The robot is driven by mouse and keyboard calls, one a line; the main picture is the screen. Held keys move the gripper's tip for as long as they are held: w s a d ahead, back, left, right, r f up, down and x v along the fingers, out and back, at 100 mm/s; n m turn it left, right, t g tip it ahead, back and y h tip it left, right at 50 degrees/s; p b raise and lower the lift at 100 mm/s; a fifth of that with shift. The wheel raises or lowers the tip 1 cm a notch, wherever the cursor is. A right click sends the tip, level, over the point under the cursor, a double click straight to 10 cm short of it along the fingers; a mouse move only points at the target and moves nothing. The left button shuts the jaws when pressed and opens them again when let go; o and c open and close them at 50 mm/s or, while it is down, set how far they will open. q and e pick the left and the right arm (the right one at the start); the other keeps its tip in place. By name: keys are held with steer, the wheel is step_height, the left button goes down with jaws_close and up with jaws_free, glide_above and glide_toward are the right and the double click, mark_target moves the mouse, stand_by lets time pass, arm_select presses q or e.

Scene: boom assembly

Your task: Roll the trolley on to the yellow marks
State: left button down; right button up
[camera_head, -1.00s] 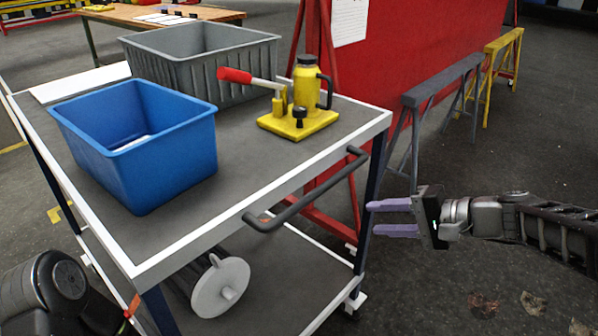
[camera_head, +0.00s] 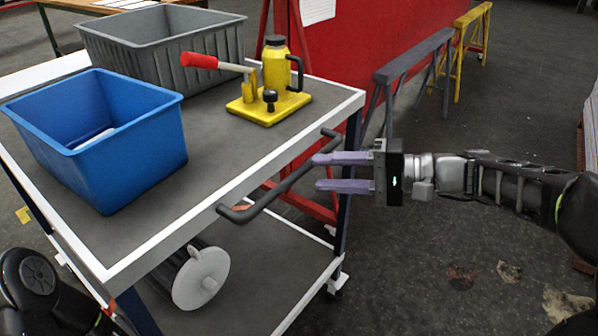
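The trolley (camera_head: 262,146) has a grey top with white edges, dark legs and a lower shelf. Its dark handle (camera_head: 283,187) sticks out along the near right edge. On top are a blue bin (camera_head: 120,140), a grey bin (camera_head: 165,45) and a yellow jack (camera_head: 272,85) with a red-tipped lever. My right gripper (camera_head: 318,172) is open, its purple fingers pointing left at the handle's far end, the upper fingertip overlapping it in view. I cannot tell whether they touch. My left gripper is out of view; only part of my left arm shows at the lower left. A small yellow floor mark (camera_head: 23,215) shows left of the trolley.
A red panel (camera_head: 350,60) on a red frame stands behind the trolley. Grey (camera_head: 412,58) and yellow (camera_head: 473,17) trestles stand to its right. Floor at the right is mostly clear, with some stains.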

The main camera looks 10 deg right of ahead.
mark_target(305, 173)
steer(key=x, duration=0.6)
steer(key=shift+c, duration=0.4)
jaws_close()
steer(key=shift+d, duration=0.1)
stand_by(0.8)
